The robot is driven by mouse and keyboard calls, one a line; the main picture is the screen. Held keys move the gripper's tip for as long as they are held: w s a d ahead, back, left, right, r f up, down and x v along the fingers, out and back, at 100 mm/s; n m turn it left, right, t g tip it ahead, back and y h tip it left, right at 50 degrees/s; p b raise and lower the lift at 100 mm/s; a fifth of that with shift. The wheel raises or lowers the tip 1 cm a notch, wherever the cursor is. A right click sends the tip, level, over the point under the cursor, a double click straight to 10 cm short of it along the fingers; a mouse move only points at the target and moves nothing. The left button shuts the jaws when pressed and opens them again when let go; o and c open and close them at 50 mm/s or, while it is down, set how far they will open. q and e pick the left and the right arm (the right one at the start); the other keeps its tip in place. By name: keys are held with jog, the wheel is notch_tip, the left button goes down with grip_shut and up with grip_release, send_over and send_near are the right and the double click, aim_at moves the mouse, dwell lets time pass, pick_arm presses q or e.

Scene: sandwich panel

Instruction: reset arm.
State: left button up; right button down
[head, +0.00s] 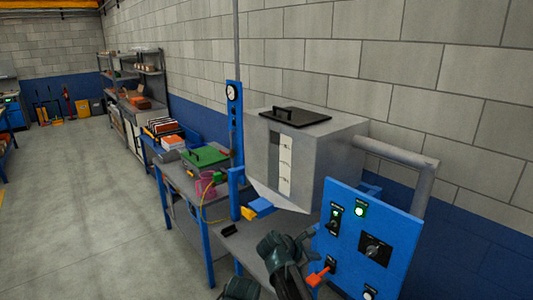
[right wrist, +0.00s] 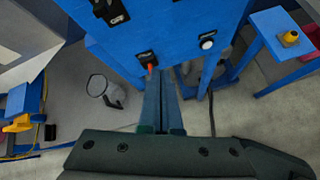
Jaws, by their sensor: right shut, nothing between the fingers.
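My right gripper (head: 306,240) is in front of the left side of the blue control panel (head: 385,225) in the head view. In the right wrist view its two fingers (right wrist: 163,85) are together with nothing between them. They point at the panel's lower part (right wrist: 150,25), near a red-orange lever (right wrist: 149,67). Whether they touch the lever is unclear. The lever also shows in the head view (head: 318,276), tilted to the left. A green lamp (head: 360,211) on the panel is lit. My left gripper is not to be seen.
A grey hopper box (head: 318,150) with a black-handled lid (head: 295,116) stands behind the panel. A bench (head: 180,175) with a green box (head: 206,155) is to the left. The floor aisle (head: 90,200) is clear.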

jog(key=s+f+m+g+y, duration=0.3)
jog(key=s+f+m+y, duration=0.1)
jog(key=s+m, duration=0.55)
jog(key=s+f+m+g+y, duration=0.2)
jog(key=s+f+m+y, duration=0.25)
jog(key=s+m, duration=0.55)
jog(key=s+a+f+n+g+h+b, duration=0.1)
jog(key=s+a+f+n+b, duration=0.2)
jog(key=a+f+b, duration=0.3)
jog(key=s+a+b, duration=0.1)
jog(key=a, duration=0.4)
jog(key=shift+s+a+f, duration=0.3)
jog(key=shift+s+f, duration=0.1)
